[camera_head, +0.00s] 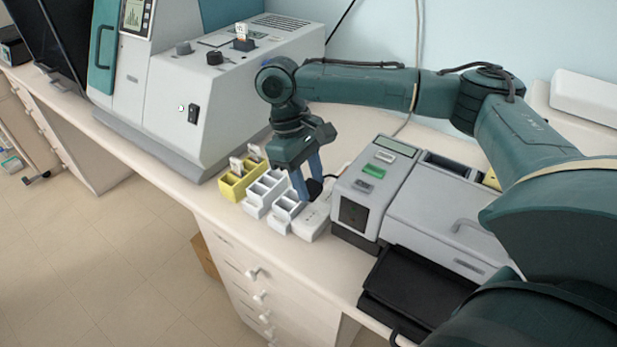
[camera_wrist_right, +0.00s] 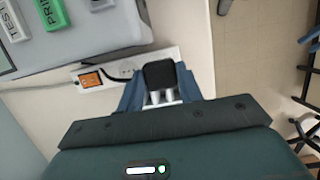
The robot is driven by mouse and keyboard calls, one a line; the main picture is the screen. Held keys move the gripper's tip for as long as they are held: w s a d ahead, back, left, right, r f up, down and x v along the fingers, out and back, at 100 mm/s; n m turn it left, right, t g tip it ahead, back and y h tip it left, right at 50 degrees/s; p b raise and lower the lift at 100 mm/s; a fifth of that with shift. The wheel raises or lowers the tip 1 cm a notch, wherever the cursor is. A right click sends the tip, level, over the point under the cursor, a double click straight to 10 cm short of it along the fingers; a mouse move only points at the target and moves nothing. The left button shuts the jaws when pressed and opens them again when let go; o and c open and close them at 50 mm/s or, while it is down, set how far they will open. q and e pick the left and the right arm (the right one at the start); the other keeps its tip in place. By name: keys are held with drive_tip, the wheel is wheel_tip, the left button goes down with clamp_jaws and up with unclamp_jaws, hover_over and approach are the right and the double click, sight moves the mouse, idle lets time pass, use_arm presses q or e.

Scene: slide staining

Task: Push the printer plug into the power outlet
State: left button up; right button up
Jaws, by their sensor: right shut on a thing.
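My right gripper (camera_head: 307,190) points down over the white outlet strip (camera_head: 312,220), beside the printer. Its blue fingers are shut on the black printer plug (camera_head: 316,187). In the right wrist view, the plug (camera_wrist_right: 160,74) sits between the two fingers, with pale metallic prongs showing on the gripper side. The outlet strip (camera_wrist_right: 122,70) lies under and beside it, with an orange-lit switch and a socket showing. The fingers hide part of the strip, so I cannot tell whether the plug touches it. The grey printer (camera_head: 400,207) has a green button. My left gripper is not in view.
White slide racks (camera_head: 264,190) and a yellow rack (camera_head: 238,181) holding slides stand close to the left of the strip. A large grey machine (camera_head: 215,95) stands further left. A black tray (camera_head: 411,287) juts out at the printer's front. The bench's front edge is close.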

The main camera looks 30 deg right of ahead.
drive_tip(key=shift+w, duration=0.1)
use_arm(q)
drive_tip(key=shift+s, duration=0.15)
use_arm(e)
drive_tip(key=shift+r, duration=0.1)
drive_tip(key=shift+f+b, duration=0.45)
drive_tip(key=shift+f, duration=0.4)
wheel_tip(320, 180, down, 3)
drive_tip(key=shift+r+b, duration=0.1)
drive_tip(key=shift+b, duration=1.1)
drive_tip(key=shift+f+b, duration=0.3)
drive_tip(key=shift+b, duration=0.15)
drive_tip(key=shift+f+b, duration=0.35)
drive_tip(key=shift+b, duration=0.15)
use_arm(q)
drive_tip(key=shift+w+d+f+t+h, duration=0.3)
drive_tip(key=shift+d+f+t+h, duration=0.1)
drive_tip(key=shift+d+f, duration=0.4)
